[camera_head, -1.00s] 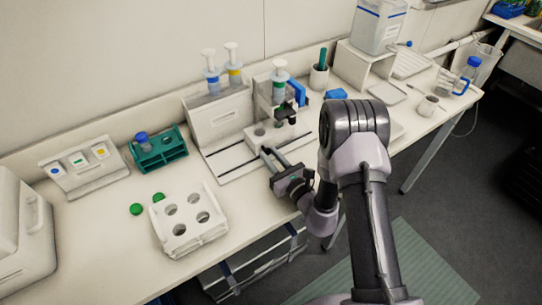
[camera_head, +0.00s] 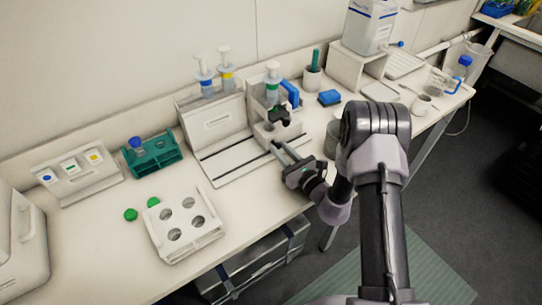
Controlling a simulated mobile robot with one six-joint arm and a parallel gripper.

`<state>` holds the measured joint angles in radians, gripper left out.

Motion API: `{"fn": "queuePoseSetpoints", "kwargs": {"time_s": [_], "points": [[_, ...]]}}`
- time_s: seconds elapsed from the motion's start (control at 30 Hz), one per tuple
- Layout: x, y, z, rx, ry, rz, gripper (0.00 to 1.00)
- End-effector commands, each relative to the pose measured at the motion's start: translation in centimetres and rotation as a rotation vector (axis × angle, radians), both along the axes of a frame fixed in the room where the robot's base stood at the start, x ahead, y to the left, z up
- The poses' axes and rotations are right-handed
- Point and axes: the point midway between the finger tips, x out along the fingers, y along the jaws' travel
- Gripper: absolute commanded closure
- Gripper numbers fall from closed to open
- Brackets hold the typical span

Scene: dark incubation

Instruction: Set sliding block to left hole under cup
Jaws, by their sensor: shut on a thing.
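The white sliding block (camera_head: 258,136) sits on the railed white base (camera_head: 226,163) of the dispensing station. One hole shows in its top near the left; its right part is under the black holder (camera_head: 280,114). A syringe-like dispenser with a green band (camera_head: 272,88) stands upright above it. My gripper (camera_head: 277,148) reaches in from the front right, its fingers shut at the block's front side; the exact contact is too small to see. I cannot tell which vessel is the cup.
Two more dispensers (camera_head: 226,74) stand behind at left. A white rack with holes (camera_head: 183,224), green caps (camera_head: 131,215) and a teal rack (camera_head: 154,152) are to the left.

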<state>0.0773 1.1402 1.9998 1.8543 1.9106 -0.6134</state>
Motion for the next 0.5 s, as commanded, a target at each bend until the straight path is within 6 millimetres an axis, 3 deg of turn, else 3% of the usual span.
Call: {"fn": "queuePoseSetpoints", "kwargs": {"time_s": [0.13, 0.47, 0.5], "points": [[0.66, -1.07, -0.05, -0.001, 0.000, -0.002, 1.00], [0.84, -1.37, 0.00, -0.001, 0.000, -0.004, 1.00], [0.85, -1.38, 0.01, -0.001, 0.000, -0.005, 0.75]]}}
